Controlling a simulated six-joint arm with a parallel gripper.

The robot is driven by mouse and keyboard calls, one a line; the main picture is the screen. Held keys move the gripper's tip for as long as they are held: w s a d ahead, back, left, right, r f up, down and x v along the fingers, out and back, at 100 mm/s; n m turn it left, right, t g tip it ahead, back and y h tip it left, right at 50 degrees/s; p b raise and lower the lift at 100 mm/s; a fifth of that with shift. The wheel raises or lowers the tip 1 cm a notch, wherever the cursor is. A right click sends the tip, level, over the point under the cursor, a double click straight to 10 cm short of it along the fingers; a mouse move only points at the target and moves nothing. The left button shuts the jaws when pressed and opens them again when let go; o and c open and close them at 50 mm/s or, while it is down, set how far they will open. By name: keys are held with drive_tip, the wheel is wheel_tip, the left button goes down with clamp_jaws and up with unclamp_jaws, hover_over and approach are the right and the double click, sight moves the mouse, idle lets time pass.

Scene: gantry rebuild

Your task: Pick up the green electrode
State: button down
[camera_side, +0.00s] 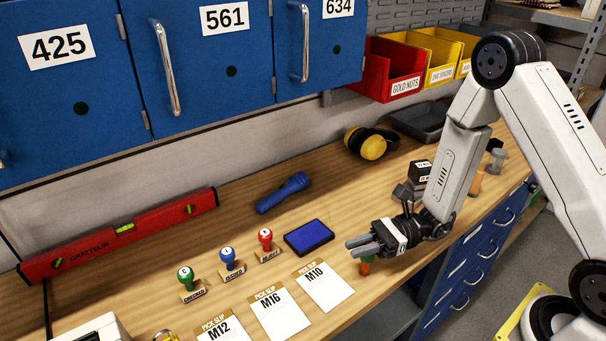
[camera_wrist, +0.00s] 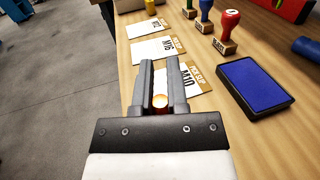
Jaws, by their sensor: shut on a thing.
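The M10 slip (camera_side: 325,286) and blue ink pad (camera_side: 308,237) lie to the left. Red (camera_side: 266,238), blue (camera_side: 228,260) and green (camera_side: 186,278) stamps stand farther left. A blue flashlight (camera_side: 283,192) and yellow ear muffs (camera_side: 371,146) lie behind. A black box (camera_side: 420,171) is near my arm.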

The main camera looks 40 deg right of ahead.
drive_tip(key=shift+r, duration=0.15)
wheel_tip(320, 180, up, 10)
idle(1.1)
drive_tip(key=shift+w+d, duration=0.1)
idle(0.9)
